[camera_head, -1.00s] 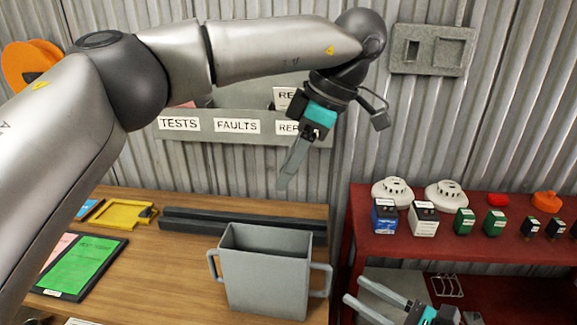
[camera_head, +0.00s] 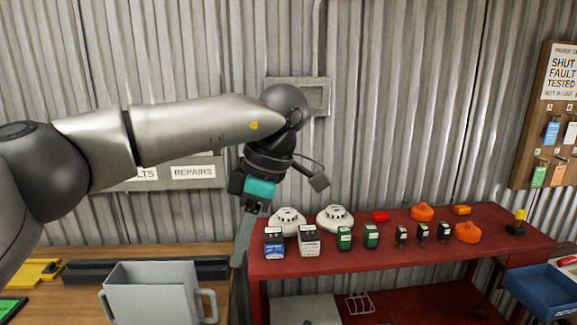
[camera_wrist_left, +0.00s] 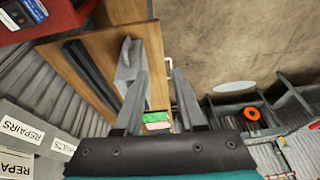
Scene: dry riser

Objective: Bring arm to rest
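My left arm comes in from the left in the head view, raised across the picture. Its left gripper (camera_head: 242,238) hangs fingers down in front of the gap between the wooden bench and the red bench. In the left wrist view its two fingers (camera_wrist_left: 160,78) are apart, with nothing held between them. The grey two-handled bin (camera_head: 152,293) on the wooden bench is to the left of and below this gripper, apart from it. My right gripper does not show in either view.
The wooden bench (camera_head: 60,295) is at lower left. The red bench (camera_head: 400,250) carries white detectors (camera_head: 335,218), small boxes and orange parts. A blue bin (camera_head: 541,291) and a tag board (camera_head: 553,120) are at right. Corrugated wall stands behind.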

